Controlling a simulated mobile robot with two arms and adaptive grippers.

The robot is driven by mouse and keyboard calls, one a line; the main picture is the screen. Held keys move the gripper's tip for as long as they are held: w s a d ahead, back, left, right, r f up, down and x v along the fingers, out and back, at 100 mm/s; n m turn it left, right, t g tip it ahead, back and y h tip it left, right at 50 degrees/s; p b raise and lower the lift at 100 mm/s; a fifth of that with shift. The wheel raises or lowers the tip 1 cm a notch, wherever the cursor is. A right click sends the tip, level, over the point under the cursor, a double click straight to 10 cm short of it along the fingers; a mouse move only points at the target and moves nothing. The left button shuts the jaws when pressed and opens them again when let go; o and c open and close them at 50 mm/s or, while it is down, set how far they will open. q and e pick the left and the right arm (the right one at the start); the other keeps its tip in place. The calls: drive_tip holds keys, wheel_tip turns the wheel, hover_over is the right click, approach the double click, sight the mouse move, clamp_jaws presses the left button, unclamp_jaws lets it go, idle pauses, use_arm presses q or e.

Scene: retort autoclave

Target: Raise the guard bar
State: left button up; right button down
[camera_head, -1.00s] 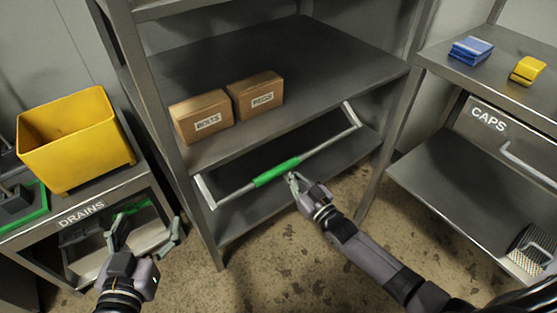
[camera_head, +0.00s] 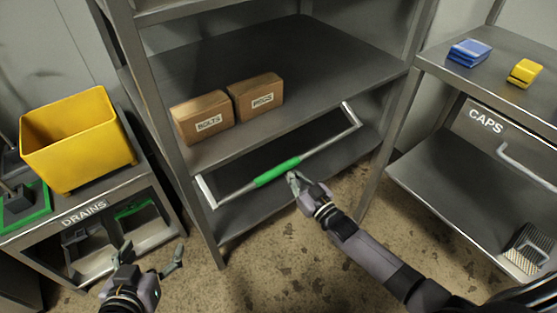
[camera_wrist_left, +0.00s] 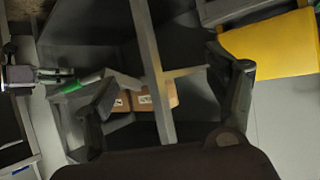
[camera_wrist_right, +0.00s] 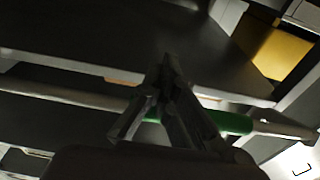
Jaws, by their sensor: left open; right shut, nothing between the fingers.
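The guard bar (camera_head: 235,191) is a grey metal bar with a green grip (camera_head: 277,172) in its middle, held by a pale arm at each end. It hangs across the front of the lower bay of the shelf rack, below the middle shelf. My right gripper (camera_head: 293,178) is shut and empty, its tips just below and in front of the green grip. In the right wrist view the grip (camera_wrist_right: 232,122) shows behind the fingers; I cannot tell whether they touch. My left gripper (camera_head: 150,258) is open and empty, low at the left near the drains table.
Boxes marked bolts (camera_head: 203,117) and pegs (camera_head: 257,96) stand on the middle shelf (camera_head: 320,70). A yellow bin (camera_head: 75,140) sits on the drains table at left. The caps table (camera_head: 510,85) at right holds a blue (camera_head: 469,52) and a yellow item (camera_head: 525,72).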

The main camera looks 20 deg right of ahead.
drive_tip(key=shift+s+d+r+p, duration=0.1)
drive_tip(key=shift+s+r+p, duration=0.1)
drive_tip(key=shift+r+p, duration=0.85)
use_arm(q)
drive_tip(key=s+a+f+g+y, duration=0.1)
drive_tip(key=s+a+f+g, duration=0.1)
drive_tip(key=s, duration=0.4)
drive_tip(key=s+a+f+g+y+p, duration=0.1)
drive_tip(key=s+a+f+g, duration=0.1)
drive_tip(key=s+f+g, duration=0.3)
drive_tip(key=shift+s+a+g, duration=0.3)
drive_tip(key=shift+s+g, duration=0.3)
drive_tip(key=shift+s, duration=0.6)
use_arm(e)
drive_tip(key=shift+s+f+g, duration=0.1)
drive_tip(key=shift+f+g, duration=0.1)
drive_tip(key=shift+g, duration=0.1)
